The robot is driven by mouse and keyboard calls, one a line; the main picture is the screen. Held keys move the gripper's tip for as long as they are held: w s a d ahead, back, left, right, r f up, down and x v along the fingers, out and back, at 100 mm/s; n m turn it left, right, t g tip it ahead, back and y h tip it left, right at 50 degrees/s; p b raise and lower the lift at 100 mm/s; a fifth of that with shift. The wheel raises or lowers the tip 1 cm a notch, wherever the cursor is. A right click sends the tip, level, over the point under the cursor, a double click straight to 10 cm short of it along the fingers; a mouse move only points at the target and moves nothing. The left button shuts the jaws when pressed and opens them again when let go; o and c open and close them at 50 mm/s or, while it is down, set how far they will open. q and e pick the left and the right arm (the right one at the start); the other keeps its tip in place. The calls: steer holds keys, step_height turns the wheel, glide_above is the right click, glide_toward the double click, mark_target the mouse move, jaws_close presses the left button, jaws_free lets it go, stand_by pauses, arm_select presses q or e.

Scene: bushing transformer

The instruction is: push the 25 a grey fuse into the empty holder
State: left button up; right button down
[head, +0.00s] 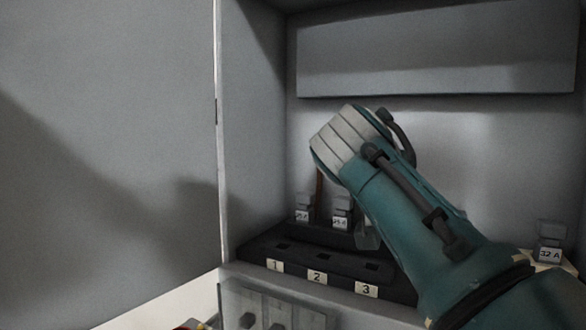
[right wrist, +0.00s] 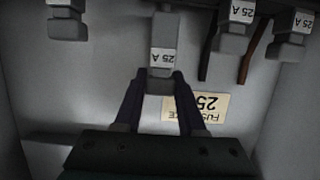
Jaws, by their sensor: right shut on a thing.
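In the right wrist view my right gripper (right wrist: 159,76) is shut on a grey fuse (right wrist: 162,56) with an upside-down "25 A" label, one dark finger on each side. In the head view my teal right arm reaches in from the right and hides the gripper tips. A black holder block (head: 330,262) on the cabinet floor carries labels 1, 2 and 3, with dark openings behind them. Two labelled grey fuses, a left one (head: 303,212) and a right one (head: 341,213), stand behind it. I cannot tell which holder is empty. My left gripper is out of view.
A "32 A" fuse (head: 551,240) stands at the right. The cabinet's left wall (head: 253,130) and a grey box (head: 435,60) above bound the space. A see-through panel (head: 275,305) is in front.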

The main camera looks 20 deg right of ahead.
step_height(320, 180, down, 2)
steer(key=shift+b, duration=0.7)
steer(key=shift+f+b, duration=1.2)
steer(key=shift+f, duration=0.1)
steer(key=shift+c, duration=2.1)
jaws_free()
